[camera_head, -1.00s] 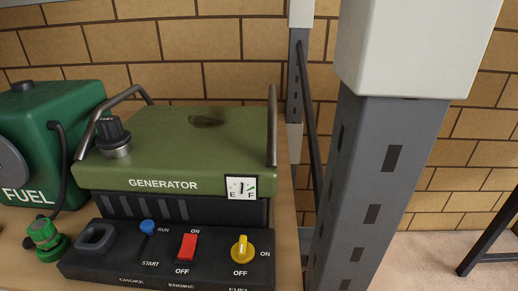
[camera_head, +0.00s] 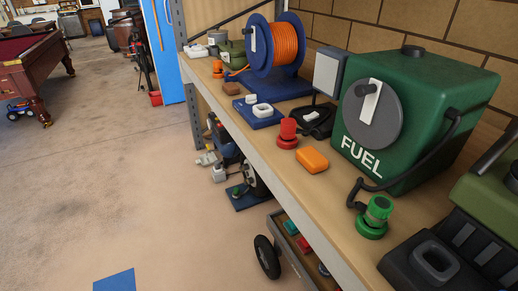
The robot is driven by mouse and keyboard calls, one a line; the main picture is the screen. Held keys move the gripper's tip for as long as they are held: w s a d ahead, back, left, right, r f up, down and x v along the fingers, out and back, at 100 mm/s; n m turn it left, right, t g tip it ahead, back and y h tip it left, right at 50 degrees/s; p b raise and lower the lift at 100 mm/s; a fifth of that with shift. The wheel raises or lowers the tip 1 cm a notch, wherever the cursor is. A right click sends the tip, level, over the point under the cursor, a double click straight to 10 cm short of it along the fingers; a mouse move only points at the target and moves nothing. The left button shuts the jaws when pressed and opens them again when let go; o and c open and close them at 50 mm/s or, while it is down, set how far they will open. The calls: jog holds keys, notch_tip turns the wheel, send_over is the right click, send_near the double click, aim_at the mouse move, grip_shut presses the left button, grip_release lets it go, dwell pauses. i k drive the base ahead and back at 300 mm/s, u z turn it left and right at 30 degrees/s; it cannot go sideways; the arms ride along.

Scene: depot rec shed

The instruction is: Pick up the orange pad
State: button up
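The orange pad (camera_head: 312,160) is a small rounded block lying flat on the wooden shelf (camera_head: 262,147), near its front edge. It sits between a red fitting (camera_head: 287,133) on its left and the green fuel can (camera_head: 415,110) on its right, apart from both. It is fully in sight. My gripper is not in view.
A green connector (camera_head: 374,217) and the generator panel (camera_head: 435,260) stand right of the pad. An orange cable reel (camera_head: 274,45) and white pieces on a blue base (camera_head: 258,111) are farther left. A lower crate (camera_head: 298,250) protrudes below. Open floor (camera_head: 110,160) lies left.

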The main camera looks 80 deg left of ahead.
aim_at(314, 162)
jog(key=u, duration=2.05)
jog(key=i, duration=0.5)
jog(key=u, duration=0.05)
jog(key=k, duration=1)
jog(key=u, duration=0.8)
jog(key=i, duration=0.65)
jog(key=z, duration=1.9)
jog(key=i, duration=0.35)
